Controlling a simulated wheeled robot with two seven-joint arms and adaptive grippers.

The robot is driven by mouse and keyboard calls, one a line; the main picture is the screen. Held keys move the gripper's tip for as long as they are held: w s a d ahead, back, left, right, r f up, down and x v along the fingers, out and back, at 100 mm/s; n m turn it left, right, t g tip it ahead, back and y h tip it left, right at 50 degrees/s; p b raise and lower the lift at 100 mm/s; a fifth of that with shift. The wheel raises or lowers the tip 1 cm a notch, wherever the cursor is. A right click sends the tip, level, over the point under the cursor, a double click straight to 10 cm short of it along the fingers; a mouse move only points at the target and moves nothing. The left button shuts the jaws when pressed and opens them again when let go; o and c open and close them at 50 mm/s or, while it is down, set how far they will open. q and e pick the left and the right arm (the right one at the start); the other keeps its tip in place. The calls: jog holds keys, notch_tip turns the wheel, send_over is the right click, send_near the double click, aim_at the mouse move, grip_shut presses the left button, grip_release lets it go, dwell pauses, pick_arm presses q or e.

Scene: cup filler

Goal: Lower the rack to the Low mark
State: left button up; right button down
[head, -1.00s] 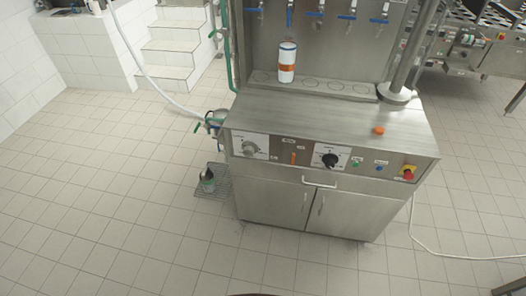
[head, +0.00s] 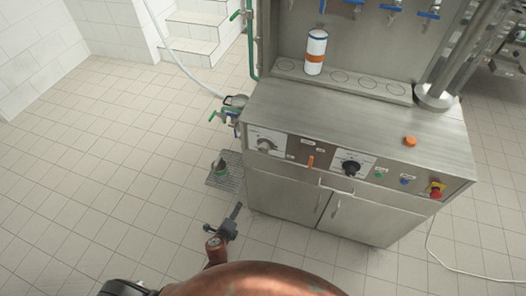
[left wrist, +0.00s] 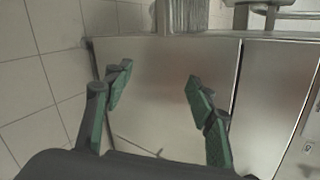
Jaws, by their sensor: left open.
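The steel filling machine (head: 350,110) stands right of centre in the head view. Its back carries blue-handled taps (head: 390,12) above a ledge with ring marks (head: 370,88), where a white and orange can (head: 315,52) stands upright. I cannot tell which part is the rack, and no Low mark is readable. The front panel has a grey knob (head: 265,145), an orange lever (head: 310,161) and a black knob (head: 351,167). My left gripper (head: 237,212) is low, left of the cabinet doors. In the left wrist view it (left wrist: 158,76) is open and empty, facing a steel panel.
Pipes and valves (head: 228,112) stick out of the machine's left side. An orange button (head: 410,141) sits on the top; a red knob (head: 436,192) is at right. The left floor is clear.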

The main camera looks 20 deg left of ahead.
pick_arm(q)
jog(key=w+d+r+m+t, duration=0.2)
jog(key=w+r+m, duration=0.15)
jog(key=r, duration=0.45)
jog(key=w+d+r+m+t, duration=0.2)
jog(key=w+r+m, duration=0.15)
jog(key=r, duration=0.55)
jog(key=m+t+h, duration=0.1)
jog(key=m+t, duration=0.1)
jog(key=m, duration=0.2)
send_near(263, 151)
jog(key=w+f, duration=0.1)
jog(key=w, duration=0.1)
jog(key=shift+w+r+m, duration=0.25)
jog(key=shift+w, duration=0.25)
jog(key=shift+w+r+m, duration=0.25)
jog(key=shift+w+r, duration=0.05)
jog(key=shift+w, duration=0.25)
jog(key=w, duration=0.4)
jog(key=shift+w+f, duration=0.15)
jog(key=shift+w, duration=0.55)
pick_arm(e)
jog(key=shift+w, duration=1.45)
pick_arm(q)
jog(key=c, duration=1.1)
pick_arm(e)
jog(key=shift+s, duration=0.1)
